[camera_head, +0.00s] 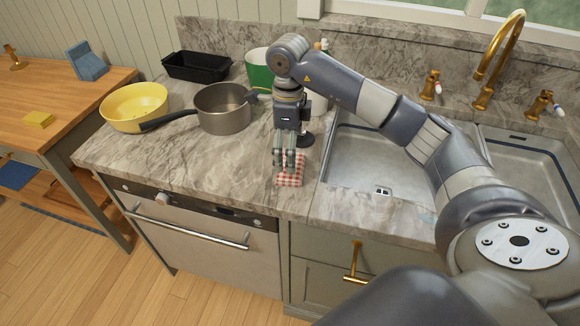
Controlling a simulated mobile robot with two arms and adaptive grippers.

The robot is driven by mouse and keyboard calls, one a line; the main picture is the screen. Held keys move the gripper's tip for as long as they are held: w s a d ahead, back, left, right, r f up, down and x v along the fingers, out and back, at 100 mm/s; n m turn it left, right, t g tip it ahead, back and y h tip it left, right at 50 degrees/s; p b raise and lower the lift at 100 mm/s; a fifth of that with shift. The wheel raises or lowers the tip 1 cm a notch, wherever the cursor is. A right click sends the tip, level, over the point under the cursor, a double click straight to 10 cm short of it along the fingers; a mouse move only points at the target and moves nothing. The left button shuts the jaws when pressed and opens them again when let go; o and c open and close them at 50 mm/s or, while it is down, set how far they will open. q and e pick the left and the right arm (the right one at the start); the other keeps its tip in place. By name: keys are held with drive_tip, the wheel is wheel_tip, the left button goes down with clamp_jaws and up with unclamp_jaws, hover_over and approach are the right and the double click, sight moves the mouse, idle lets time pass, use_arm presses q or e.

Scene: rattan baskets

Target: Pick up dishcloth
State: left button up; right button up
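The dishcloth (291,180) is a small red-and-white checked cloth. It lies on the marble counter near the front edge, left of the sink. My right gripper (285,168) points down over the dishcloth, with its fingers in front of part of it. The fingertips are at or just above the cloth; I cannot tell whether they touch it or how far apart they are. My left gripper is out of view.
A grey saucepan (222,110), a yellow bowl (134,104), a black tray (196,67) and a green container (259,72) stand on the counter (190,160). The sink (370,150) with brass taps is at right. Counter left of the cloth is clear.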

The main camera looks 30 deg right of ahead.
drive_tip(key=f+p, duration=0.1)
drive_tip(key=f, duration=0.1)
drive_tip(key=f+p, duration=0.1)
drive_tip(key=f, duration=0.1)
drive_tip(key=shift+s+d+f, duration=0.15)
drive_tip(key=shift+d+f, duration=0.05)
drive_tip(key=shift+f, duration=0.4)
drive_tip(key=c, duration=0.8)
